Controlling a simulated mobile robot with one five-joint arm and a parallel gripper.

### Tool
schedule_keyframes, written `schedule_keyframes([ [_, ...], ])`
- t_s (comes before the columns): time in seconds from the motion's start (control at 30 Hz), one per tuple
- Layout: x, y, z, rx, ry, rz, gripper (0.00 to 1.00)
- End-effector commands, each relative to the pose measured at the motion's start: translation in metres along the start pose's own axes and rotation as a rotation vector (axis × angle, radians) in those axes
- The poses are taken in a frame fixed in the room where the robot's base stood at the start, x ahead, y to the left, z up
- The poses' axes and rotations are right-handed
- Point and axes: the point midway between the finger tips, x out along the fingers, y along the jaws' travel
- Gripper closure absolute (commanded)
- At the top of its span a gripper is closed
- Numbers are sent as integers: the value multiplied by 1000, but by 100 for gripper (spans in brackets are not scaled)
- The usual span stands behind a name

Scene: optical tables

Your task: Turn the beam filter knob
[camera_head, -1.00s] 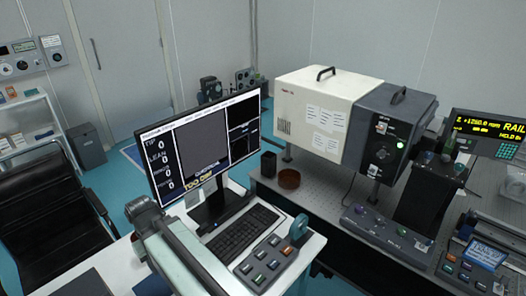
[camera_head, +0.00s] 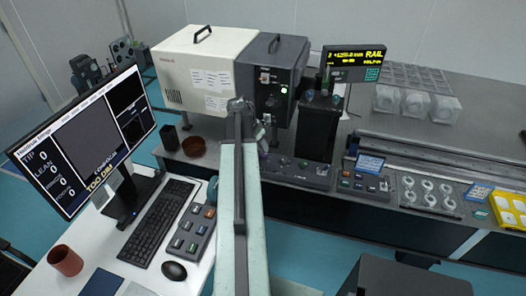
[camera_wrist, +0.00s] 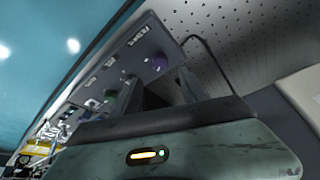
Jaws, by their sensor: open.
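A grey control panel with small labels and knobs crosses the wrist view (camera_wrist: 130,52). In the head view the low panel (camera_head: 300,172) stands on the bench front, partly behind my arm. The gripper's tips are hidden there.
A white and dark grey box (camera_head: 205,68) stands behind the panel, with a lit green light on its front. A display reading RAIL (camera_head: 354,63) stands to its right. A monitor (camera_head: 85,130) and keyboard (camera_head: 158,222) are on the left desk. A brown dish (camera_head: 194,147) sits left of my arm.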

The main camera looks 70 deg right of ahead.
Motion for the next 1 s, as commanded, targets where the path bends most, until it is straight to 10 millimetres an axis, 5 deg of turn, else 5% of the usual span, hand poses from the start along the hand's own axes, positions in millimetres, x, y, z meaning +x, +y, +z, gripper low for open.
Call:
schedule_keyframes([
  [0.27,18,-1,3,-2,0,0,48],
  [0.6,76,-2,4,-3,-1,0,48],
  [0.9,78,-2,2,-5,-1,-1,48],
  [1.0,78,-2,2,-5,-1,-1,70],
])
